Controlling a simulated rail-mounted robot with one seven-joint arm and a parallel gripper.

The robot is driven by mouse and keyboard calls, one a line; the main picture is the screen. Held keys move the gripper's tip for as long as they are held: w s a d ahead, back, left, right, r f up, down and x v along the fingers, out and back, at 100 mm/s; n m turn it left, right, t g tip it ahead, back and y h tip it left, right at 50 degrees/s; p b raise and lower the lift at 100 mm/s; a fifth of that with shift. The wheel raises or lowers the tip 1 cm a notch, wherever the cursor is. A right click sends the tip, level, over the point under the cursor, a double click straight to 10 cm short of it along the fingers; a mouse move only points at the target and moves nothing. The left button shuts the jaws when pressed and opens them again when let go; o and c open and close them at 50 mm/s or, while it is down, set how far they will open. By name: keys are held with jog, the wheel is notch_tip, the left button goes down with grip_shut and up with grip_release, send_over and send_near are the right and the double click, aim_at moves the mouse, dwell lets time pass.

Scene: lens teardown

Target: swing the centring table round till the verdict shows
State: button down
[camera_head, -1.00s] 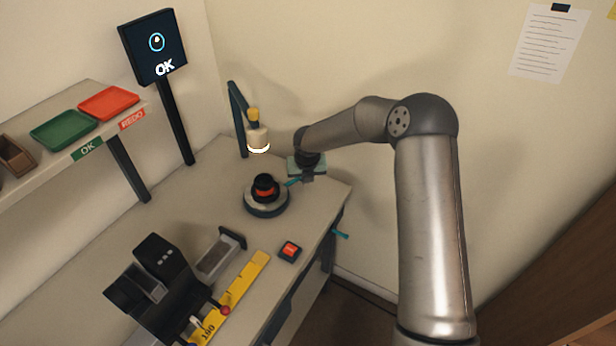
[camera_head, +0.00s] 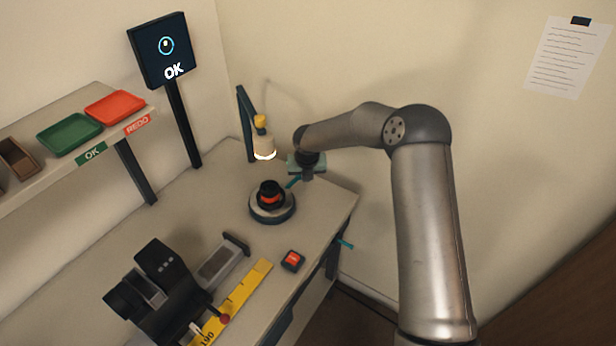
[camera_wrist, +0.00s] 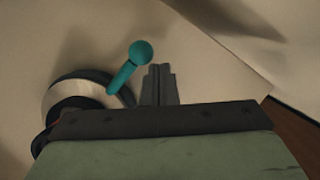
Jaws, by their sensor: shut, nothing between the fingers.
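The centring table (camera_head: 286,215) is a round turntable with a pale top and dark base, and a black lens (camera_head: 270,190) with an orange-red band sits upright on it. Its teal handle (camera_head: 294,182) sticks out toward my gripper (camera_head: 308,177). In the wrist view the handle's teal knob (camera_wrist: 140,52) is just left of my shut, empty fingers (camera_wrist: 159,84), with a small gap showing. The table's rim (camera_wrist: 75,94) is partly hidden by my gripper body. The screen (camera_head: 160,65) shows a blue ring with a pale spot and the word OK.
A lamp (camera_head: 263,148) overhangs the table from behind. A shelf at left holds a green tray (camera_head: 70,135) and a red tray (camera_head: 115,106).

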dwell(0.6)
jog(key=s+d+r, duration=0.2)
jog(key=s+d, duration=0.1)
jog(key=shift+s, duration=0.1)
jog(key=s+d+r+m+h, duration=0.1)
jog(key=s+d+r+m, duration=0.35)
jog(key=r, duration=0.25)
jog(key=s+d+r+m+h, duration=0.1)
jog(key=s+d+r+m, duration=0.2)
jog(key=s+r+m, duration=0.25)
jog(key=s+d+r+m+g, duration=0.1)
jog(key=s+d+r+m, duration=0.2)
jog(key=s+m, duration=1)
jog(key=s+d+r+m+g+y, duration=0.1)
jog(key=s+d+m, duration=0.5)
jog(key=s+m, duration=0.8)
notch_tip(320, 180, up, 2)
jog(key=shift+s+r+m+g, duration=0.1)
jog(key=shift+s+m+g, duration=0.3)
jog(key=shift+s, duration=0.6)
